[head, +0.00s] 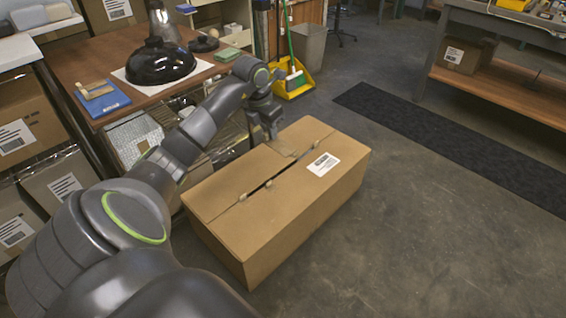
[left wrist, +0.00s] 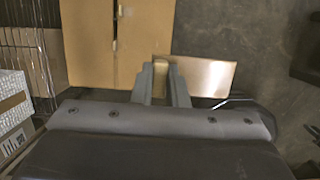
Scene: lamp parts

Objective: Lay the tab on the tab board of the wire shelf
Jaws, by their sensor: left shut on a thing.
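In the head view the tab is hard to tell from the cardboard. The wire shelf (head: 228,133) is under the wooden table, partly hidden by my left arm. I cannot make out its tab board. My right gripper is out of view.
The cardboard box (head: 245,210) stands on the floor; it also shows in the left wrist view (left wrist: 88,45). The wooden table (head: 100,62) holds a black lampshade (head: 160,64) and a blue tray (head: 104,102) with a tan piece. Floor to the right is clear up to a dark mat (head: 450,140).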

